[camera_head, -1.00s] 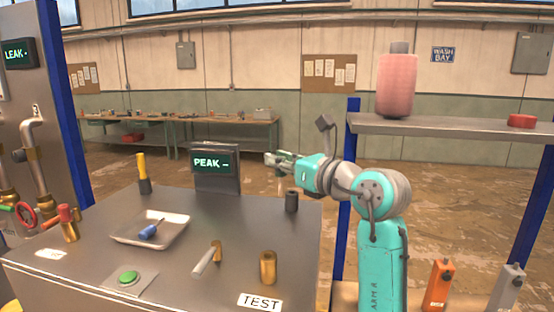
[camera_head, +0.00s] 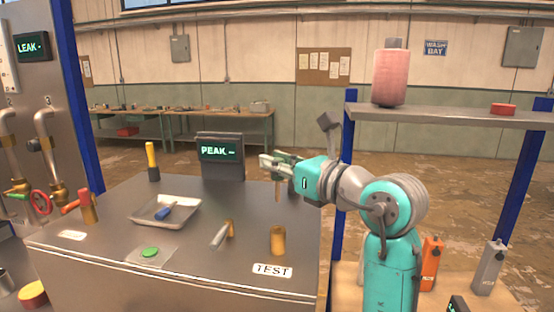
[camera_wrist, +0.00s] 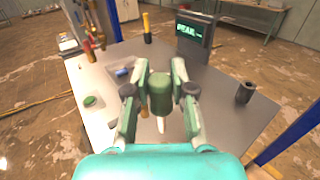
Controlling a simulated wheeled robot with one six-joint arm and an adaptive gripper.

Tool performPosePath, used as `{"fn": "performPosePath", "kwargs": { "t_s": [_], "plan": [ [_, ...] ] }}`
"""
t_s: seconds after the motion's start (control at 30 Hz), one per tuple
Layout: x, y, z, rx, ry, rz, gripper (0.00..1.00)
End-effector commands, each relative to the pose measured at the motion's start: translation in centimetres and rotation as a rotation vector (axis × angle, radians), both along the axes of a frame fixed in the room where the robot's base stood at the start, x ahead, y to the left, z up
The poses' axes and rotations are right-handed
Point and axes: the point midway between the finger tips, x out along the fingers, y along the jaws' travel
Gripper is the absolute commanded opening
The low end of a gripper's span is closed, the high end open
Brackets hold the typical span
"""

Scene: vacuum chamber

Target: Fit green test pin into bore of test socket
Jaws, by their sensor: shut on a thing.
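A brass cylinder, which I take for the test socket (camera_head: 278,241), stands upright on the bench behind the TEST label. The pin is apart from it, farther back and higher. The bore is not clear from here.
The metal bench (camera_head: 190,245) carries a tray (camera_head: 185,215) with a blue tool, a green button (camera_head: 150,252), a brass piece with a handle (camera_head: 222,234) and a PEAK display (camera_head: 221,165). A dark cylinder (camera_wrist: 244,92) stands at right in the wrist view. A shelf (camera_head: 440,115) stands right.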

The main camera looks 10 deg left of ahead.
Motion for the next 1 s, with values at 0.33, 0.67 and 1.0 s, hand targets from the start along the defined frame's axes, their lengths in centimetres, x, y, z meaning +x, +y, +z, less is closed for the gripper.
{"fn": "performPosePath", "kwargs": {
  "t_s": [0.33,0.67,1.0],
  "plan": [
    [0.0,0.0,-2.9,0.000,0.003,0.000,0.00],
    [0.0,0.0,-4.9,0.001,0.001,0.000,0.00],
    [0.0,0.0,-5.3,0.001,-0.001,0.000,0.00]
  ]
}}
